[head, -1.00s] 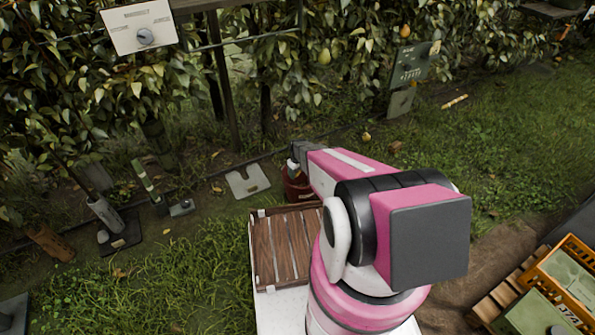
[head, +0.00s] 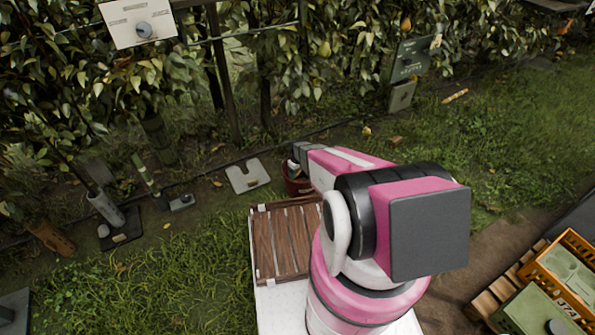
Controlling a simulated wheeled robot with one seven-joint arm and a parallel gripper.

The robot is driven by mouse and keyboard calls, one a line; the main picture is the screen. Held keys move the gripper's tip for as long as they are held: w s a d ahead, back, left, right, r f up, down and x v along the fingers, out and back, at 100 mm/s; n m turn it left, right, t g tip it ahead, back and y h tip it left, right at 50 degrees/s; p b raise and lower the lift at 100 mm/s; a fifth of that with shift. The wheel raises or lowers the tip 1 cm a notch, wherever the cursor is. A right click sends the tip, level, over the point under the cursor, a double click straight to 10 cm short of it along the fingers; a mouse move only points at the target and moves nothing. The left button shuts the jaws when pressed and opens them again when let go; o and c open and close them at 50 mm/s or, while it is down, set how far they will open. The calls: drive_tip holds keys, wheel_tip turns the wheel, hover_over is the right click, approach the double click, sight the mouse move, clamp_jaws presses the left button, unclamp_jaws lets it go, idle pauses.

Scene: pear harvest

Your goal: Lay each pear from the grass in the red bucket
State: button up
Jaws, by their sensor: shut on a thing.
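The red bucket (head: 296,188) stands on the grass just beyond the slatted wooden deck, partly hidden by my arm. My gripper (head: 293,164) is over the bucket's mouth, at the far end of my pink arm. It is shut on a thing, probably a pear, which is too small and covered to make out. One yellow pear (head: 367,131) lies on the grass to the right of the bucket and beyond it. The inside of the bucket is hidden.
A pale flat plate (head: 248,177) lies left of the bucket. A green sign (head: 409,60) stands at the hedge, where pears (head: 324,48) hang. An orange crate (head: 565,275) is at the lower right. Grass to the right is mostly open.

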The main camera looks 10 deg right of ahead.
drive_tip(key=shift+w+f, duration=0.15)
drive_tip(key=shift+f, duration=2.35)
drive_tip(key=shift+w+f, duration=0.1)
drive_tip(key=shift+f, duration=2.35)
drive_tip(key=shift+a, duration=0.15)
drive_tip(key=o, duration=1)
drive_tip(key=shift+r, duration=0.1)
